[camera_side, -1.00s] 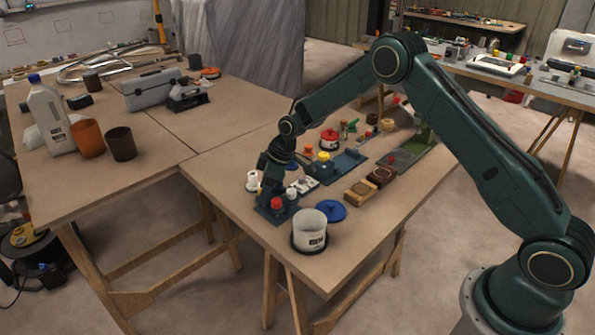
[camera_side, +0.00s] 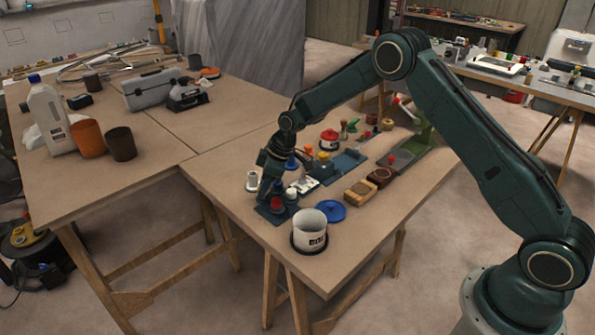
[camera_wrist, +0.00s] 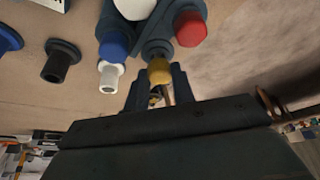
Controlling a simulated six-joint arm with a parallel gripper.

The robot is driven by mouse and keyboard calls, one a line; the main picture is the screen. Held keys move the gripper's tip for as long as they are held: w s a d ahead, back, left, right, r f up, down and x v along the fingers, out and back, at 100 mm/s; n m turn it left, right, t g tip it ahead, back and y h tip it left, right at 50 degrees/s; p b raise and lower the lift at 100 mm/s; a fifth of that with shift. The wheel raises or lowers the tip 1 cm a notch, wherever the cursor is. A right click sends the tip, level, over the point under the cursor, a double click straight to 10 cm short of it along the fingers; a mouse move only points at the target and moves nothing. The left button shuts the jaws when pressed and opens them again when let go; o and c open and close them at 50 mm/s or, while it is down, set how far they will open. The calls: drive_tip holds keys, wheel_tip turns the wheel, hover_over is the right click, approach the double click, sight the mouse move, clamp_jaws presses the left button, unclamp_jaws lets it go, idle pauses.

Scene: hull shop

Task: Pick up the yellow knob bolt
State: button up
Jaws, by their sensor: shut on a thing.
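The yellow knob bolt (camera_wrist: 158,71) shows in the wrist view between the two fingertips of my gripper (camera_wrist: 158,88). The gripper is shut on it. In the side view my gripper (camera_side: 272,186) points down over a dark blue base (camera_side: 270,213) near the table's front corner, and I cannot make out the held bolt there. A red knob (camera_wrist: 190,28) and a blue knob (camera_wrist: 113,45) stand close to the held bolt in the wrist view. A white piece (camera_wrist: 111,76) is beside the blue one.
A white tub (camera_side: 310,235) and a blue lid (camera_side: 331,211) lie right of the base. A pale spool-like piece (camera_side: 252,181) stands to its left. Wooden blocks (camera_side: 360,192) and several small parts fill the table behind. The table's left front strip is clear.

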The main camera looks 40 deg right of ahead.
wheel_tip(320, 180, up, 19)
idle(0.5)
drive_tip(key=shift+f, duration=0.15)
idle(0.5)
